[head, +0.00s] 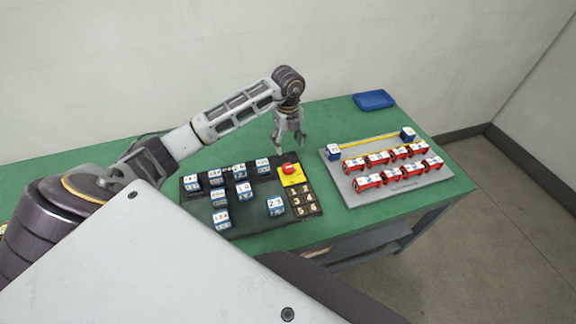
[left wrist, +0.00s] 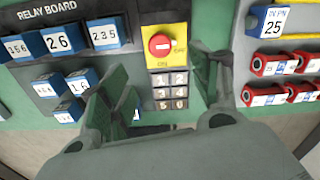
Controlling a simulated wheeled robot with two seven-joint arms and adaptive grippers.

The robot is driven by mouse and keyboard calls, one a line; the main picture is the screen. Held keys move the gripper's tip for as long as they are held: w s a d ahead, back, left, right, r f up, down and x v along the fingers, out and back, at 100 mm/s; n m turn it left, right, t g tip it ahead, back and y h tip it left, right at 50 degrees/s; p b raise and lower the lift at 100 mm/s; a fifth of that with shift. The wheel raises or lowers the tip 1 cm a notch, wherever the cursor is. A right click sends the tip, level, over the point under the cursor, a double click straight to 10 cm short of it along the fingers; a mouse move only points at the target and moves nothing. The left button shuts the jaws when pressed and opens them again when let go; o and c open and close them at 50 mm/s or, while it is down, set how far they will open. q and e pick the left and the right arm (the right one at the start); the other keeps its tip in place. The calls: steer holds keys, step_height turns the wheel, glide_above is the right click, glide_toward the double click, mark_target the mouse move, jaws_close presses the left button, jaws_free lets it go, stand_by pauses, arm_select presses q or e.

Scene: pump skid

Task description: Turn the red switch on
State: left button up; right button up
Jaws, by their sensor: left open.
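The red switch (head: 288,169) is a round red knob on a yellow plate at the upper right of the black relay board (head: 248,218). In the left wrist view the red switch (left wrist: 160,44) has a pale bar lying level, with lettering that looks like OFF at its right and ON below it. My left gripper (head: 289,143) points down with open, empty fingers just behind and above the switch. In the left wrist view the gripper (left wrist: 163,70) has one finger to each side of the switch's lower part, apart from it. My right gripper is not in view.
Several blue-and-white numbered relays (head: 241,171) stand on the board left of the switch. A numbered keypad (head: 303,200) lies just below it. A grey plate (head: 410,188) with red blocks is to the right, and a blue tray (head: 374,99) is behind. Green tabletop is clear between the boards.

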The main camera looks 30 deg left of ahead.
mark_target(288, 167)
arm_select(q)
step_height(288, 167, down, 13)
steer(key=shift+r+p, duration=0.1)
steer(key=shift+p, duration=1.05)
steer(key=shift+c, duration=0.4)
steer(key=c, duration=1)
